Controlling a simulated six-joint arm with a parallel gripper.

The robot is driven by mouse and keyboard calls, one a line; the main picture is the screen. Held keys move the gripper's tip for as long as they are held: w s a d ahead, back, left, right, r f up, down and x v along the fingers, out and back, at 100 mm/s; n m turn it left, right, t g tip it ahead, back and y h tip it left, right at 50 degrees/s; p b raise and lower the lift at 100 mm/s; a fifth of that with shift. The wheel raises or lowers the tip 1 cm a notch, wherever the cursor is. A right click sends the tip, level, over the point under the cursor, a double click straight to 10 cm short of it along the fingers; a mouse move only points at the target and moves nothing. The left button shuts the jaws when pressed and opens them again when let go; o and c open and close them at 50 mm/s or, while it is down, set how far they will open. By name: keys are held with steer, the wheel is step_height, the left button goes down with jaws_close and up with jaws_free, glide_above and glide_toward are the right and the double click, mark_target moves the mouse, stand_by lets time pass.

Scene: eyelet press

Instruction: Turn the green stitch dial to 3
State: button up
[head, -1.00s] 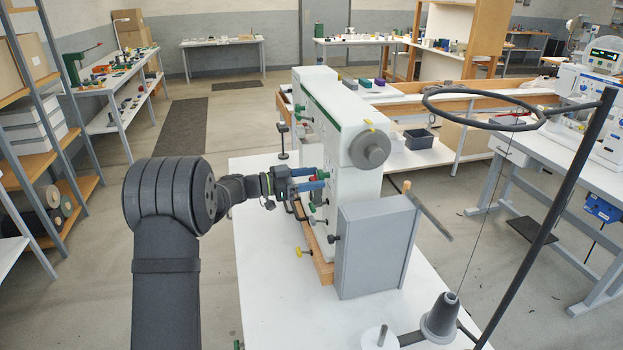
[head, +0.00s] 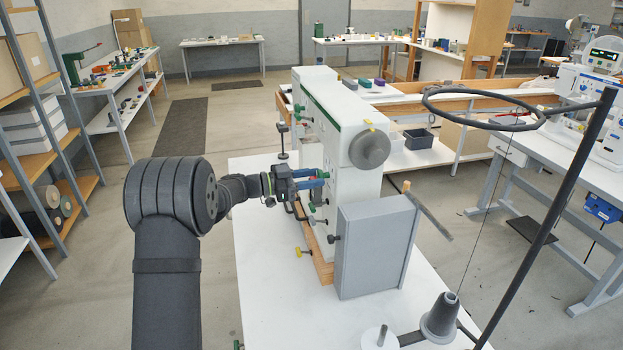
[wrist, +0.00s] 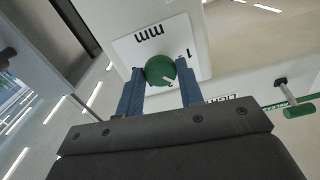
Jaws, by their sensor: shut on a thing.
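The green stitch dial (wrist: 160,70) is round, with a white pointer mark that points to the lower right in the wrist view. It sits on a white plate (wrist: 190,38) lettered "mm", with a "1" visible to the right of the dial; the other numbers are hidden. My gripper (wrist: 160,88) has its two blue fingers on either side of the dial and is shut on it. In the head view my gripper (head: 322,178) is at the front face of the white sewing machine (head: 350,205), and the dial is largely hidden by the fingers.
A green-ended lever (wrist: 298,110) sticks out to the right in the wrist view. A grey box (head: 372,250) stands at the machine's near end. A thread stand with a dark ring (head: 480,127) and a grey cone (head: 440,318) is at the right.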

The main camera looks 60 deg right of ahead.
steer(key=m, duration=0.3)
steer(key=shift+m, duration=0.4)
steer(key=shift+w+m, duration=0.1)
steer(key=shift+m, duration=1.8)
steer(key=o, duration=1)
steer(key=shift+c, duration=0.2)
steer(key=v, duration=1.7)
steer(key=shift+w+a+r, duration=0.1)
steer(key=shift+r, duration=0.05)
